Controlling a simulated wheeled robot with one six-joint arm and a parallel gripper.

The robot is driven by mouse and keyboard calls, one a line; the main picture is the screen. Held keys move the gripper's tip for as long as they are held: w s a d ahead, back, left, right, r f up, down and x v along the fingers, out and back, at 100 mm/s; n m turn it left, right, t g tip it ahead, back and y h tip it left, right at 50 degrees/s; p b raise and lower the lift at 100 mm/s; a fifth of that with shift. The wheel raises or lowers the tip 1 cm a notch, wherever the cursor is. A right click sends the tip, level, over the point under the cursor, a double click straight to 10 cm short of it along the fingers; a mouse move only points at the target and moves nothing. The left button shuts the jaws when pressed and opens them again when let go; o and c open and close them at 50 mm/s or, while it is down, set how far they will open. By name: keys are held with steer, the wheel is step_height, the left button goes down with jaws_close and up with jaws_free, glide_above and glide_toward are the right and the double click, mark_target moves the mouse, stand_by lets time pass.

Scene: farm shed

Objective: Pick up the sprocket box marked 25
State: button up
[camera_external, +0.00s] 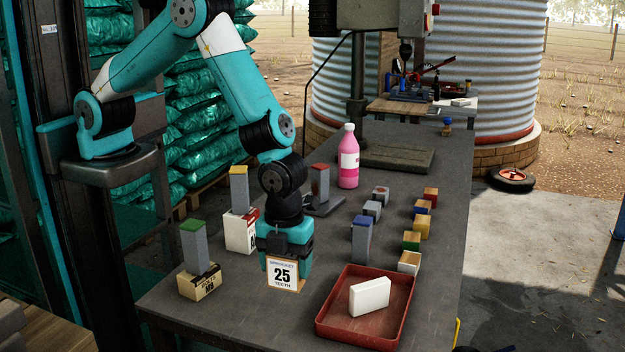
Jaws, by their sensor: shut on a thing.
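The sprocket box marked 25 (283,275) is a small box with a white label reading "25 TEETH" facing the camera. It is at the front middle of the grey workbench. My gripper (285,257) points down and is shut on this box from above. I cannot tell whether the box's bottom touches the bench.
A red tray (335,335) holding a white block (369,297) is to the right. A tan box (200,283) and a white box (241,232), each beneath a grey post, stand left. Several coloured blocks and a pink bottle (348,158) stand behind.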

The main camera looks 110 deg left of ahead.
step_height(320, 180, up, 12)
steer(key=shift+f+b, duration=0.25)
steer(key=shift+b, duration=0.1)
